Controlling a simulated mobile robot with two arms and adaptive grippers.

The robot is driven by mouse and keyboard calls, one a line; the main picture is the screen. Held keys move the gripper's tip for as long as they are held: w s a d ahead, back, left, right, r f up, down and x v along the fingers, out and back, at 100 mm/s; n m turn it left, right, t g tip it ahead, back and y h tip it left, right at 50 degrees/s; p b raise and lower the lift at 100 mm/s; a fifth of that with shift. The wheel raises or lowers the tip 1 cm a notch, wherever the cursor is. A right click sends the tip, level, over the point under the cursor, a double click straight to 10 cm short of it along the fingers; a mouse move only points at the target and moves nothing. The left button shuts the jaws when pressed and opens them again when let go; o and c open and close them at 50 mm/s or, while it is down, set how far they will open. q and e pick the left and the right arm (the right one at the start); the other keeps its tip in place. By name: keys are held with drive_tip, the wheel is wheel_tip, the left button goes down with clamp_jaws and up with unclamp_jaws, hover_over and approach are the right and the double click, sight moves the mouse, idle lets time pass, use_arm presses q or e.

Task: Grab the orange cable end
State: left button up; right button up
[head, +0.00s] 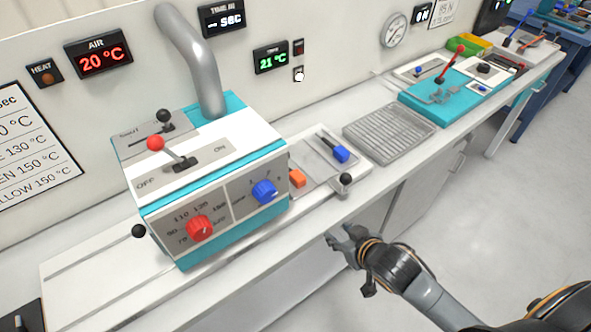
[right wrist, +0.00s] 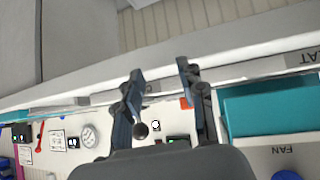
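No cable is clearly visible in either view. A small orange piece (head: 297,177) sits on the bench just right of the teal and white machine; I cannot tell whether it is a cable end. A small orange patch (right wrist: 184,103) also shows between the fingers in the right wrist view. My right gripper (head: 335,237) is in front of the bench edge, below and right of the orange piece and apart from it. In the right wrist view its two fingers (right wrist: 160,70) are spread with nothing held between them. My left gripper is not in view.
The machine (head: 215,190) with red and blue knobs stands on the white bench. A black ball knob (head: 345,179) sticks out near the bench's front edge. A grey ribbed plate (head: 388,134) and a teal unit (head: 440,98) lie farther right. The floor (head: 480,215) in front is clear.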

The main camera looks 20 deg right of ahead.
wheel_tip(320, 180, up, 5)
drive_tip(key=a, duration=0.1)
drive_tip(key=n+t+y, duration=0.2)
drive_tip(key=t+y, duration=0.1)
drive_tip(key=y, duration=0.1)
approach(299, 177)
drive_tip(key=p+x, duration=0.1)
drive_tip(key=x, duration=0.4)
drive_tip(key=shift+w+a+p, duration=0.1)
drive_tip(key=shift+w+p, duration=0.2)
drive_tip(key=shift+w, duration=0.05)
drive_tip(key=shift+w+a+f, duration=0.15)
drive_tip(key=shift+w+a, duration=0.05)
drive_tip(key=shift+w, duration=0.15)
drive_tip(key=p+x, duration=0.1)
drive_tip(key=x, duration=0.2)
drive_tip(key=shift+w+f, duration=0.15)
drive_tip(key=shift+f, duration=0.05)
drive_tip(key=shift+w+a+f, duration=0.2)
drive_tip(key=shift+w+f, duration=0.15)
drive_tip(key=shift+w, duration=0.1)
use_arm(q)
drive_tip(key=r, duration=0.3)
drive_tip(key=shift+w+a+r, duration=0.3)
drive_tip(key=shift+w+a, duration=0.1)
use_arm(e)
clamp_jaws()
